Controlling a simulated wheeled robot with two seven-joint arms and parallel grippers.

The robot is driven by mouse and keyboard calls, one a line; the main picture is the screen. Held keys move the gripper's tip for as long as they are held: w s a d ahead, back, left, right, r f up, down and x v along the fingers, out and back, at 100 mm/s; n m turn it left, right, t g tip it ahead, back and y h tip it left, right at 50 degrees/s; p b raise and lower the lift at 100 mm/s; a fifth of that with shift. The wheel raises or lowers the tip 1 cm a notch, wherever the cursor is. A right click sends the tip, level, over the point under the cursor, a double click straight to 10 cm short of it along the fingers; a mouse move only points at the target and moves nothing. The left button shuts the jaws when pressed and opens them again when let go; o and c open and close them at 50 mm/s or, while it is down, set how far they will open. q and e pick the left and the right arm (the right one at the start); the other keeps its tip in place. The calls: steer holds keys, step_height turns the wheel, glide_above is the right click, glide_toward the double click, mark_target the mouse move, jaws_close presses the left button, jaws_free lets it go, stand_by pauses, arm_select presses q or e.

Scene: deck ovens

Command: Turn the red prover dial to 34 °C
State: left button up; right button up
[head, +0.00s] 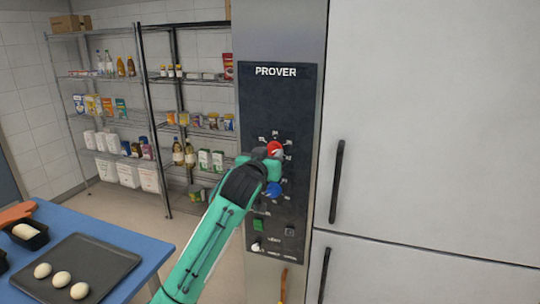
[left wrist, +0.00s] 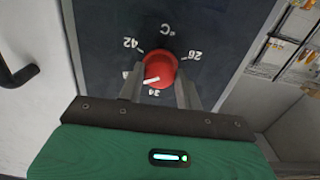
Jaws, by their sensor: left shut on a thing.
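The red prover dial (head: 274,149) sits on the dark PROVER panel (head: 268,102), above the blue dial (head: 273,189). My left gripper (head: 263,160) reaches up to the red dial and partly covers it. In the left wrist view, which shows the panel upside down, the red dial (left wrist: 160,68) is between the two fingers of my left gripper (left wrist: 160,80), which is shut on it. Its white pointer (left wrist: 151,80) points to lower left there, between the 34 and 42 marks, not squarely at 34. My right gripper is not in view.
A green button (head: 258,224) and a dark switch are low on the panel. A door handle (head: 337,182) stands to the right. A blue table (head: 125,240) with a dark tray (head: 118,262) of dough balls is at lower left. Stocked shelves stand behind.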

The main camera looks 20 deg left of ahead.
arm_select(q)
steer(key=n, duration=0.2)
steer(key=shift+n, duration=1.3)
steer(key=n+p, duration=0.1)
steer(key=n, duration=0.2)
steer(key=shift+r+n, duration=0.1)
steer(key=shift+n, duration=0.2)
steer(key=shift+n+p, duration=0.9)
steer(key=shift+n, duration=0.7)
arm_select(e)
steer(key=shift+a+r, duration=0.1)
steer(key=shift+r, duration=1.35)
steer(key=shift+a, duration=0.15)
arm_select(q)
steer(key=o, duration=1)
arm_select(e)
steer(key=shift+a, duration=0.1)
